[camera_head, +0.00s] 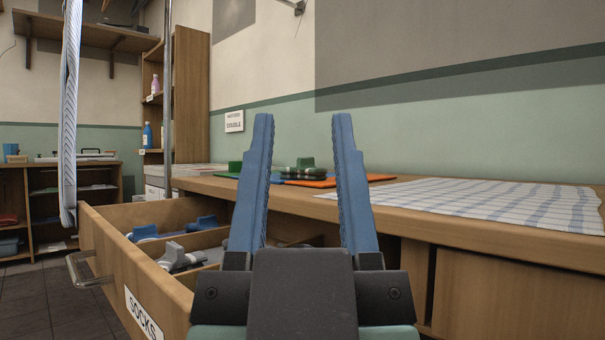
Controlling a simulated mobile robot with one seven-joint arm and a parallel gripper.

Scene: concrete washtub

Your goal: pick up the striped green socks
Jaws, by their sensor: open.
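A folded green bundle with pale bands (299,168), which looks like the striped green socks, lies on coloured mats on the wooden counter. It shows between the two blue fingers of my gripper (302,118), beyond them. My gripper is open and empty, its fingers pointing up in the picture and well apart. The gripper body hides part of the counter front and of the drawer.
An open drawer labelled SOCKS (143,316) juts out at left, holding blue socks (143,233) and grey socks (181,258) in compartments. A post (167,90) and hanging cloth (69,120) stand left.

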